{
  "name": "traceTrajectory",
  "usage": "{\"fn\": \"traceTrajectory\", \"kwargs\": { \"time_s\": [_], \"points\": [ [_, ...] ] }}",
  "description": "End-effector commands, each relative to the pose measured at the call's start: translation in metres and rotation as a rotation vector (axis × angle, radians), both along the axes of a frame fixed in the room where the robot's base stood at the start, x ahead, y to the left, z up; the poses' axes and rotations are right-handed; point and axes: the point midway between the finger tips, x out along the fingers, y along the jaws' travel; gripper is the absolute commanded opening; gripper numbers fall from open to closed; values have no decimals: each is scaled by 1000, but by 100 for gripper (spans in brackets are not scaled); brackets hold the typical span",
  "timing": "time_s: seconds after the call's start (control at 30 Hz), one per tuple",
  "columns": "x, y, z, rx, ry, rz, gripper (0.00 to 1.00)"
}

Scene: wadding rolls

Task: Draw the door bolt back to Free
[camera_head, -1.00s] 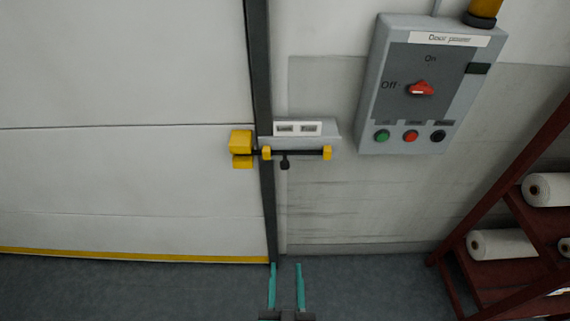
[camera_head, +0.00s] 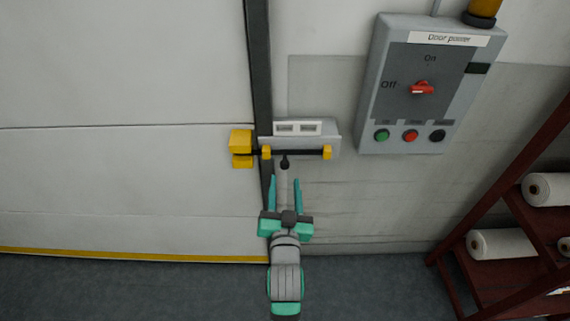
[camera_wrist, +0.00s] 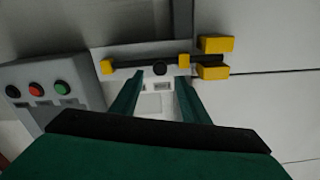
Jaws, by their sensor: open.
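The door bolt (camera_head: 308,152) is a dark horizontal rod in yellow brackets on a grey plate, its left end reaching the yellow keeper (camera_head: 241,148) on the white door. Its dark knob (camera_head: 285,163) hangs down left of the middle. Two small labels (camera_head: 298,128) sit above it, too small to read. My gripper (camera_head: 284,180) is open and empty just below the knob, its teal fingers pointing up at it. In the wrist view the bolt (camera_wrist: 135,63) and knob (camera_wrist: 160,69) lie just beyond the fingertips (camera_wrist: 156,78), the knob roughly between them. I see no contact.
A grey door power box (camera_head: 425,85) with a red switch (camera_head: 422,88) and several buttons is on the wall at right. A dark red rack (camera_head: 520,215) with white rolls (camera_head: 500,243) stands at lower right. The wall below the bolt is clear.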

Motion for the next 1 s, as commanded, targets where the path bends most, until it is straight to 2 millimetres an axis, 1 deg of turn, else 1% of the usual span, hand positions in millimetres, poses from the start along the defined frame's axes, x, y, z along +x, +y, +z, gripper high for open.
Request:
{"fn": "traceTrajectory", "kwargs": {
  "time_s": [0.03,0.1,0.3,0.5,0.7,0.93,0.97,1.0],
  "points": [
    [9,0,2,0,-2,1,42],
    [21,0,1,0,-2,1,42],
    [55,0,1,0,-1,-1,42],
    [78,0,0,-1,-1,-1,42],
    [86,0,0,-1,-1,-1,42],
    [86,0,0,-1,-1,-1,42],
    [86,0,0,-1,-1,-1,37],
    [86,0,0,-1,-1,-1,27]
  ]
}}
